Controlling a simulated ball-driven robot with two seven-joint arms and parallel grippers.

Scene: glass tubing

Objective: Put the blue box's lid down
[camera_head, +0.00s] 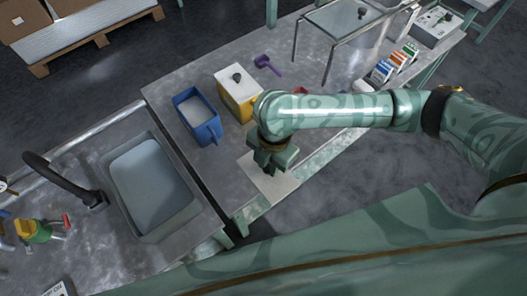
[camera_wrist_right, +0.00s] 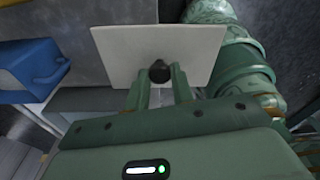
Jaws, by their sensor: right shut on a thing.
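The blue box (camera_head: 186,100) stands open on the bench, with a pale inside showing; it also shows at the left of the wrist view (camera_wrist_right: 38,68). My right gripper (camera_head: 271,166) is to the right of the blue box and nearer to me, over the bench's front part. It is shut on the black knob (camera_wrist_right: 159,72) of a flat white lid (camera_wrist_right: 125,48), which also shows below the gripper in the head view (camera_head: 262,184). The lid is apart from the box. The gripper hides part of the lid in the head view. My left gripper is not in view.
A purple scoop (camera_head: 266,64) and a metal-framed stand (camera_head: 330,45) are further back. A sink basin (camera_head: 150,185) lies to the left, across a gap between benches.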

